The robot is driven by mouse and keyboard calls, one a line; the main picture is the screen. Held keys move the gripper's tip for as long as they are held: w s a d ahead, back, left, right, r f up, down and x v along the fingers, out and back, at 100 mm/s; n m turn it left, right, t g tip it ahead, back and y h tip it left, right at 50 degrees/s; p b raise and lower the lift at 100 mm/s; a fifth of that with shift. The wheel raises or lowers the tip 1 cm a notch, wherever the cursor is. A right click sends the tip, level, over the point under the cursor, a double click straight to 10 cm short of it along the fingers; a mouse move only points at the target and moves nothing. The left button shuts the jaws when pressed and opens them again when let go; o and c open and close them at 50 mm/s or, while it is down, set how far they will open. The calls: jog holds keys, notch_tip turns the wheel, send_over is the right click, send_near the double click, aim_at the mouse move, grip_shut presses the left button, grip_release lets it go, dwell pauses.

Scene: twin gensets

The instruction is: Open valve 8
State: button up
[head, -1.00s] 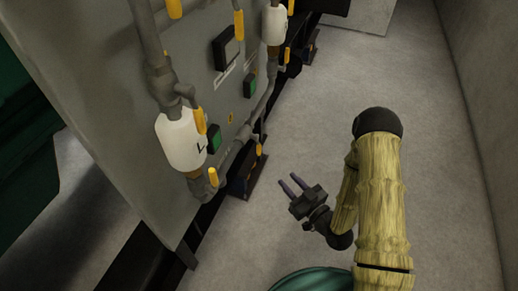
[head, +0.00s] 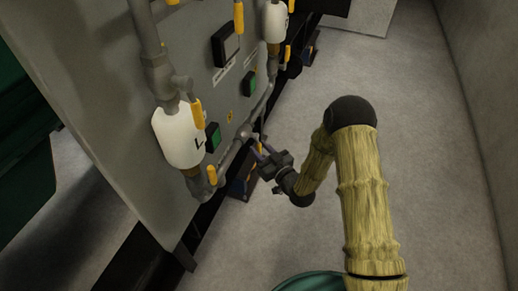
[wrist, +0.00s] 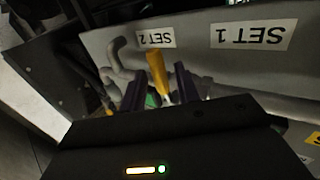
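A yellow valve handle (wrist: 157,72) on a grey pipe shows in the wrist view, between my two dark fingers or just beyond them. I cannot tell whether they touch it. My gripper (wrist: 160,80) is open, with a clear gap between its fingers. In the head view my gripper (head: 261,151) is at the lower pipe of the grey panel and covers most of the handle there. No number 8 is readable, so I cannot confirm that this is valve 8.
The grey panel (head: 100,100) carries other yellow handles (head: 198,114), two white canisters (head: 180,138) and green buttons (head: 213,137). SET 1 (wrist: 253,34) and SET 2 (wrist: 156,38) labels appear upside down. Open floor (head: 420,150) lies to the right.

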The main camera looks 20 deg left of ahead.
jog(key=shift+w+a, duration=0.4)
jog(key=shift+a, duration=0.15)
grip_shut()
